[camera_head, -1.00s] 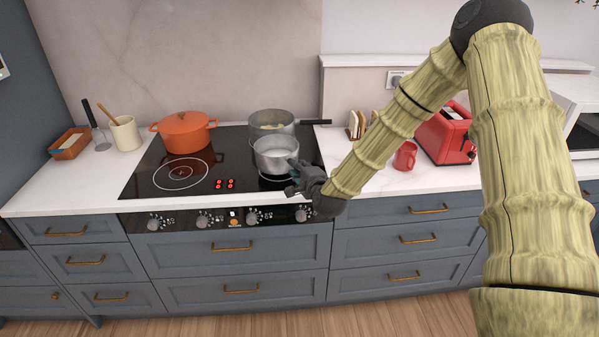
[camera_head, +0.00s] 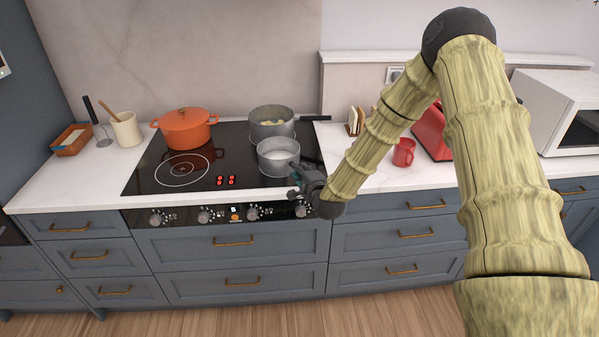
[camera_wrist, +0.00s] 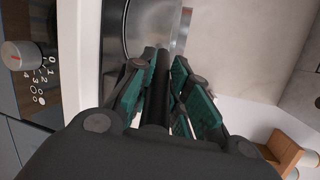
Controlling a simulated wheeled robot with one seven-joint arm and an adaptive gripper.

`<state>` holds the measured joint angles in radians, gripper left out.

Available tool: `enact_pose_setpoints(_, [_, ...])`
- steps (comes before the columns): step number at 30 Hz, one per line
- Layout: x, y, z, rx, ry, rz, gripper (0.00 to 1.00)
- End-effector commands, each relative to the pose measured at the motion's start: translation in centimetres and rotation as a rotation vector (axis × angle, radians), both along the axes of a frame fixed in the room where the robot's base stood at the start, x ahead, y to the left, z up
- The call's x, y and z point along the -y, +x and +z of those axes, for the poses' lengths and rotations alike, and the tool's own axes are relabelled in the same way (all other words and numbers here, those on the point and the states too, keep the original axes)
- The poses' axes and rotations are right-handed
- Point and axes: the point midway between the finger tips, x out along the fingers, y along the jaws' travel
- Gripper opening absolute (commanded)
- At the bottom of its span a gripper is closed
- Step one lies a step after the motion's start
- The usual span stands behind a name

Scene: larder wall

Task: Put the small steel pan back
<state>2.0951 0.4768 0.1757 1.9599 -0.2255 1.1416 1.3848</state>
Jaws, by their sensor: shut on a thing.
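The small steel pan (camera_head: 278,157) is at the front right of the black hob, looking upright, with a pale interior. I cannot tell whether its base touches the glass. My gripper (camera_head: 297,177) is at the pan's front right, shut on its dark handle. In the wrist view my gripper (camera_wrist: 165,75) has its green-padded fingers on both sides of the handle (camera_wrist: 157,105), and part of the steel pan (camera_wrist: 150,22) shows beyond. The fingers hide much of the handle in the head view.
An orange lidded pot (camera_head: 186,130) is at the back left of the hob (camera_head: 150,178). A red mug (camera_head: 403,153) and red toaster (camera_head: 432,132) stand on the right counter.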

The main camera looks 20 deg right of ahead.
Motion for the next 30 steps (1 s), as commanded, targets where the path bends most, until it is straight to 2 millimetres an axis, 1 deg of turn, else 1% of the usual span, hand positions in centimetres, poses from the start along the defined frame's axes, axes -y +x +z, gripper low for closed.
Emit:
enact_pose_setpoints(1, [0.0,0.1,0.2,0.004,0.0,0.0,0.0])
enact_pose_setpoints(5, [0.0,0.1,0.0,0.004,0.0,0.0,0.0])
enact_pose_setpoints(6, [0.0,0.0,-0.1,0.0,0.0,0.001,0.23])
enact_pose_setpoints(9, [0.0,0.0,-0.1,0.0,0.0,0.0,0.39])
enact_pose_setpoints(21, [0.0,-0.2,0.0,-0.001,0.0,0.0,0.39])
enact_pose_setpoints(23, [0.0,-0.7,0.1,-0.001,0.0,0.0,0.39])
enact_pose_setpoints(26, [0.0,-2.1,0.2,-0.002,0.002,-0.001,0.39])
enact_pose_setpoints(30, [0.0,-4.6,0.7,-0.001,0.002,-0.001,0.39])
